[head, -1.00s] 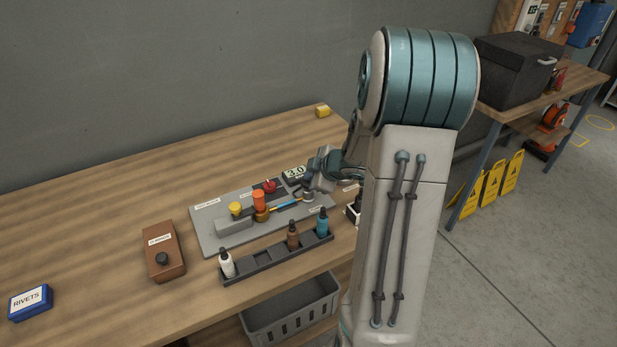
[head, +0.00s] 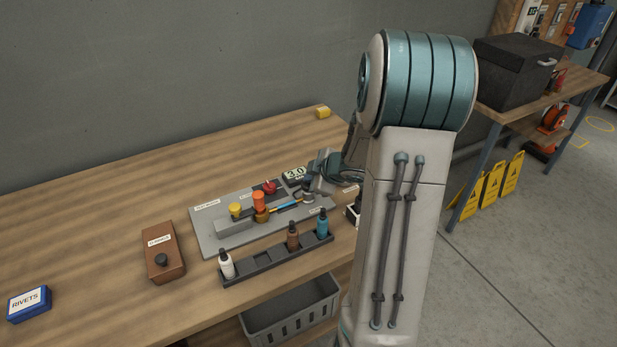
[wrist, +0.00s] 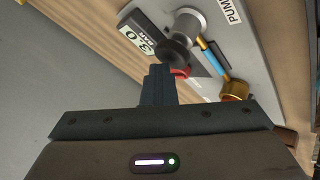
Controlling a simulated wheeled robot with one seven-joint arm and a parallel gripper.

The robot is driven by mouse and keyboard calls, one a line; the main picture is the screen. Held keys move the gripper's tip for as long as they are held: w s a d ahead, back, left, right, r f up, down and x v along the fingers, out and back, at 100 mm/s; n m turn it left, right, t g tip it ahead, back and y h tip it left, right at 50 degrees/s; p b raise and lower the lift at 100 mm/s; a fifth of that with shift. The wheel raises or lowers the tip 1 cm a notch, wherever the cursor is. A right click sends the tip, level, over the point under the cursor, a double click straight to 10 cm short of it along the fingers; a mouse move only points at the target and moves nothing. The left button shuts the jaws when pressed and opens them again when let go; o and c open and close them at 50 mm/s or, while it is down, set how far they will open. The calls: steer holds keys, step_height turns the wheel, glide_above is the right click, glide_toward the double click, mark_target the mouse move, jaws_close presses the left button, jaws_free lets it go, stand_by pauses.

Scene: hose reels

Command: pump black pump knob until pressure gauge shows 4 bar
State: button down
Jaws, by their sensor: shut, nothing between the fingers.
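The black pump knob (wrist: 175,53) shows in the wrist view at the end of a silver pump cylinder (wrist: 192,25). The pressure gauge (wrist: 138,38) beside it reads 3.0 BAR. It also reads 3.0 in the head view (head: 294,173). My gripper (wrist: 158,72) is shut and empty, its fingertips close to the knob; I cannot tell whether they touch it. In the head view my gripper (head: 318,180) is over the right end of the grey panel (head: 208,222), by the pump, and the knob cannot be made out there.
A red knob (head: 269,187), an orange knob (head: 259,201) and a yellow knob (head: 235,209) stand on the panel. A bottle rack (head: 262,268) is in front. A brown box (head: 165,250) sits left.

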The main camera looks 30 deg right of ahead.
steer(key=shift+r+p, duration=1.6)
steer(key=shift+p, duration=0.2)
step_height(320, 180, up, 5)
steer(key=p, duration=0.5)
steer(key=shift+d, duration=0.1)
stand_by(2.4)
